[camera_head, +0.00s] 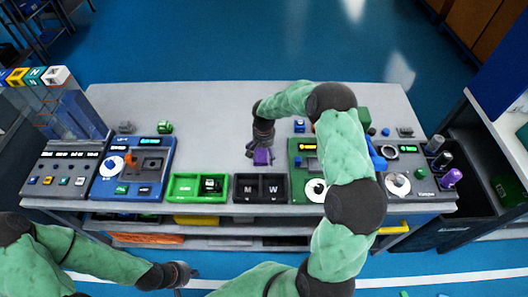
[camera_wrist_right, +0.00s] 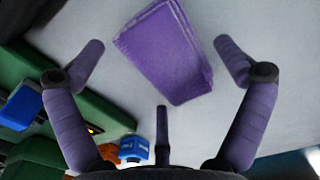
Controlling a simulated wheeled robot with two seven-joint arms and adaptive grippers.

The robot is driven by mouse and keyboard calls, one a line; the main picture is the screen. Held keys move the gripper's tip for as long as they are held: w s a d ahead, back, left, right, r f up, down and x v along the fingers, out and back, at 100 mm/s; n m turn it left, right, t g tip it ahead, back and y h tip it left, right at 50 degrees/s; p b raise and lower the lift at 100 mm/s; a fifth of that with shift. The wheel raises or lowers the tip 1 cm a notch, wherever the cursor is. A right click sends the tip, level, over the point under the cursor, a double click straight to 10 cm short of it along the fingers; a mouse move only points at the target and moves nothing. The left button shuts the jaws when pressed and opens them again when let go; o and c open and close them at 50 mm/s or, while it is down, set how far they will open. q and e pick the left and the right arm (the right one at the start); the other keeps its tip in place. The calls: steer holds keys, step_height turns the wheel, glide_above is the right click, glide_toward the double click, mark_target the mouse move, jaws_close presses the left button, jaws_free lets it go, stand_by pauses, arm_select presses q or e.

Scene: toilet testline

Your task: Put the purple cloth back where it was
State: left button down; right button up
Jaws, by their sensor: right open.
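The purple cloth (camera_head: 262,157), a folded block, lies on the grey table behind the black two-bin tray. It also shows in the right wrist view (camera_wrist_right: 165,55), tilted in the picture. My right gripper (camera_head: 260,148) is over the cloth and partly hides it in the head view. In the wrist view its purple fingers (camera_wrist_right: 160,60) are spread wide, with the cloth between and beyond their tips and not gripped. My left gripper (camera_head: 186,273) hangs in front of the table at the lower left, away from the cloth; its jaws are too small to read.
A black tray (camera_head: 260,177) marked M and W and a green tray (camera_head: 184,186) stand along the front. A blue device (camera_head: 157,157) is at left, a green device (camera_head: 300,165) at right, partly behind my right arm. A purple-topped container (camera_head: 451,178) stands far right. The table's back left is mostly clear.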

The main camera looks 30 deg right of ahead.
mark_target(264, 153)
step_height(264, 153, up, 12)
steer(key=p, duration=0.2)
steer(key=shift+r+p, duration=0.2)
steer(key=shift+p, duration=0.1)
stand_by(0.4)
